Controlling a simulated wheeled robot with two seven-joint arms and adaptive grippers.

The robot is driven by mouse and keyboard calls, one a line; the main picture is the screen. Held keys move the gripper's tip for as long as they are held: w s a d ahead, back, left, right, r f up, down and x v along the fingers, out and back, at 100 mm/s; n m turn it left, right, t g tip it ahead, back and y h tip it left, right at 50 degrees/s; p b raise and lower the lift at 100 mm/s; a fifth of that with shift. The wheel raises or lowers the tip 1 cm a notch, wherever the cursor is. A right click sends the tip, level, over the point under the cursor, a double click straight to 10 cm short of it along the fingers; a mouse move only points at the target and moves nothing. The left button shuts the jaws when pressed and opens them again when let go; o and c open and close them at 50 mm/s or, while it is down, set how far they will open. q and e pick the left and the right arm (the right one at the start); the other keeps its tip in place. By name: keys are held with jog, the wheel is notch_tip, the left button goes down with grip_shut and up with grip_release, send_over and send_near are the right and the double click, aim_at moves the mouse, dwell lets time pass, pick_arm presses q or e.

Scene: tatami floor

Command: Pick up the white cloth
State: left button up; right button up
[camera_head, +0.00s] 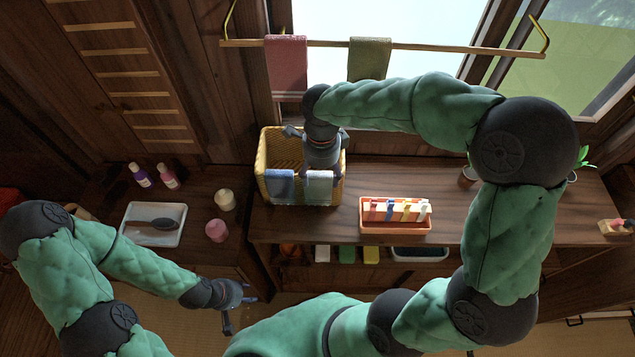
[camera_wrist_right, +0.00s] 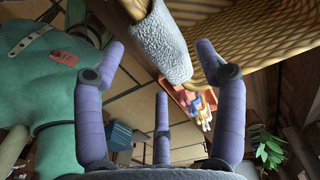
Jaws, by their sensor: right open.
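The white cloth (camera_head: 319,188) hangs over the front rim of a yellow woven basket (camera_head: 262,160), to the right of a blue cloth (camera_head: 280,184). In the right wrist view the pale, fuzzy cloth (camera_wrist_right: 165,45) drapes over the woven rim (camera_wrist_right: 275,40). My right gripper (camera_wrist_right: 160,65) is open. Its fingers are spread around the space below the cloth's lower end, with no visible grip on it. In the head view my right gripper (camera_head: 318,168) is over the basket and hides part of its inside. My left gripper (camera_head: 240,308) is low, left of centre, open and empty.
A white tray with a brush (camera_head: 135,228), candles and bottles are at left. A rail with a red towel (camera_head: 287,65) and green towel (camera_head: 370,58) hangs behind.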

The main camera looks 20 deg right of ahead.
aim_at(318, 188)
jog(key=shift+w+f, duration=0.1)
jog(key=shift+f, duration=0.65)
jog(key=f, duration=0.1)
jog(key=f+b, duration=0.1)
jog(key=f, duration=0.1)
jog(key=f+b, duration=0.1)
jog(key=shift+w+a+f, duration=0.15)
jog(key=shift+a+f, duration=0.1)
jog(key=shift+f, duration=0.1)
jog(key=c, duration=1.2)
